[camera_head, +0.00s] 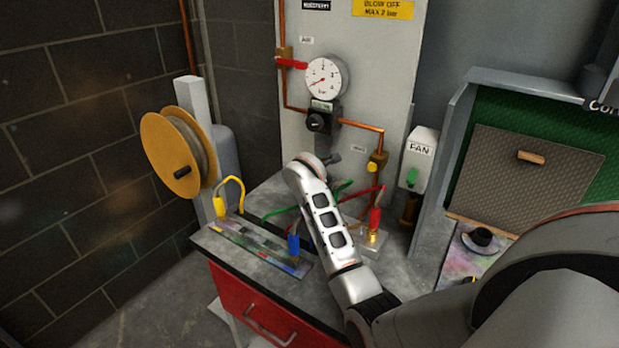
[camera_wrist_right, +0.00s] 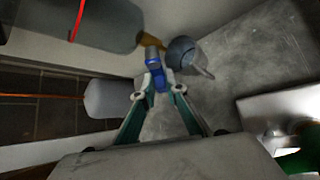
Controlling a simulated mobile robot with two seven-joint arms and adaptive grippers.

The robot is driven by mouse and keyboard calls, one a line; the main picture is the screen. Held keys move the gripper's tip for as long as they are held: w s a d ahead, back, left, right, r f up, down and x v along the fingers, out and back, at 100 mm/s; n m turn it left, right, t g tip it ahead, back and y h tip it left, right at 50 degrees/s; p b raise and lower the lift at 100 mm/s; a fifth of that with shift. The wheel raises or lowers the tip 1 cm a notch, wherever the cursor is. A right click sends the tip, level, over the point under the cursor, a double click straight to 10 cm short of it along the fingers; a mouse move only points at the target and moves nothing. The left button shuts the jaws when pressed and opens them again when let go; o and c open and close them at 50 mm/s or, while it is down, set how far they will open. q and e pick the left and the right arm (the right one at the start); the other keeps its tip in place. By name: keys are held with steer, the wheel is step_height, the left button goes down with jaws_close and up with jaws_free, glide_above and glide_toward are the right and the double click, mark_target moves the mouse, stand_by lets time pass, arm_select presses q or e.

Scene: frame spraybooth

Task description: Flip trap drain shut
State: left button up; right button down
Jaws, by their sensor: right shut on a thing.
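In the right wrist view my right gripper (camera_wrist_right: 157,78) has its fingers converged on a small blue piece (camera_wrist_right: 152,57). It sits by a brass fitting (camera_wrist_right: 150,40) under a grey cylinder (camera_wrist_right: 112,22). The blue piece may be the drain lever; its angle is hard to read. A dark grey rounded part (camera_wrist_right: 181,53) with a short spout lies just right of the fingertips. In the head view my right arm reaches toward the wall panel (camera_head: 386,92) below the gauge, and its wrist hides the gripper and what it holds. My left gripper is not in view.
A pressure gauge (camera_head: 325,78) and black regulator knob (camera_head: 319,122) are above my wrist. A yellow-handled brass valve (camera_head: 376,166) is close to the right.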

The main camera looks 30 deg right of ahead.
steer(key=c, duration=2)
jaws_free()
steer(key=shift+c, duration=0.2)
steer(key=v, duration=1.2)
steer(key=shift+c, duration=0.3)
